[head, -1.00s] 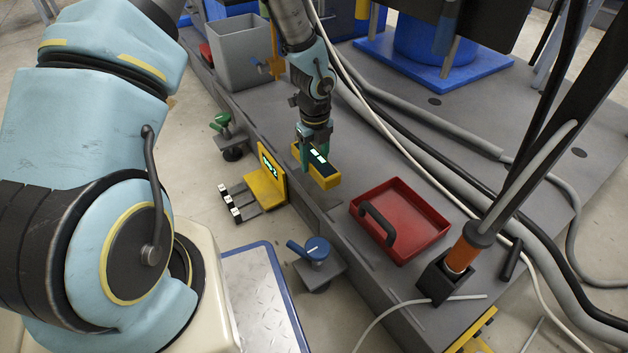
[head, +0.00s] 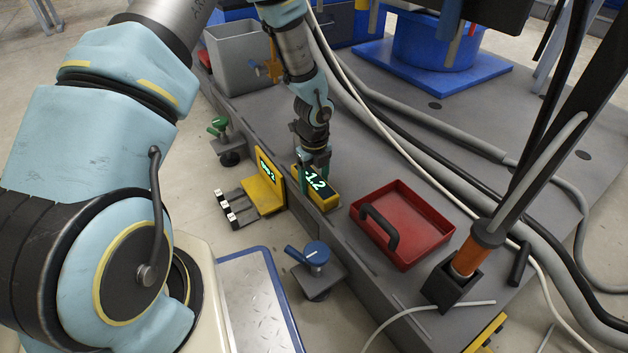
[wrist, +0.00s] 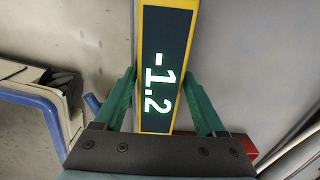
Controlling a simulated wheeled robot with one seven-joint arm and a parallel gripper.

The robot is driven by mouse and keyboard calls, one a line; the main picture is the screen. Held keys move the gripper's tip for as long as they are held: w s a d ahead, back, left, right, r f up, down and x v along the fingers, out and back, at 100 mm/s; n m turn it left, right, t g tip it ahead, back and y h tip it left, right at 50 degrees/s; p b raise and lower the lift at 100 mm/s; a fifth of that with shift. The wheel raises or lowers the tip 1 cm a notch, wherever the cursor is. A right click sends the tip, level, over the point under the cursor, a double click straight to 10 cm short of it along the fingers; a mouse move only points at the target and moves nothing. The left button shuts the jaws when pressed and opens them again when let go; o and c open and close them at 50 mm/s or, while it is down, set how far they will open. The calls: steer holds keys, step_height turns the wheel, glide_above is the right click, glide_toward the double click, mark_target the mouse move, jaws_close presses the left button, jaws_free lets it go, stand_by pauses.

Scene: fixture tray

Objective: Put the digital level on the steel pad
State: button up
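The digital level (head: 318,187) is a yellow bar with a dark face and lit digits reading -1.2. My gripper (head: 314,170) holds it above the grey platform near its front edge. In the wrist view the level (wrist: 168,70) lies between the green fingers of my gripper (wrist: 160,75), which press on its two sides. Its far end runs out of that view. A steel tread-plate pad with a blue rim (head: 262,318) lies at the lower middle, well below and left of the level. I cannot tell whether the level touches the platform.
A red tray (head: 405,228) with a dark handle stands right of the level. A yellow bracket (head: 267,190) with a green display is close on the left. A blue-handled clamp (head: 316,265) is in front. A grey bin (head: 238,55) stands behind; hoses (head: 440,150) run at right.

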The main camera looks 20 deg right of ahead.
mark_target(314, 180)
steer(key=shift+o, duration=1.3)
step_height(314, 180, up, 12)
steer(key=p, duration=0.6)
steer(key=w+a+r+n, duration=0.3)
steer(key=a+r+n, duration=1)
steer(key=a+n, duration=0.3)
steer(key=s+a+r+n, duration=0.3)
steer(key=a+r+n, duration=0.1)
steer(key=a+n, duration=0.3)
steer(key=s+a+r+n+t, duration=0.1)
steer(key=s+a+r+n, duration=0.2)
steer(key=a+n, duration=0.4)
steer(key=s+n, duration=0.1)
steer(key=n, duration=0.1)
steer(key=shift+r+n+t, duration=0.3)
steer(key=shift+r+n, duration=0.1)
steer(key=shift+a, duration=0.1)
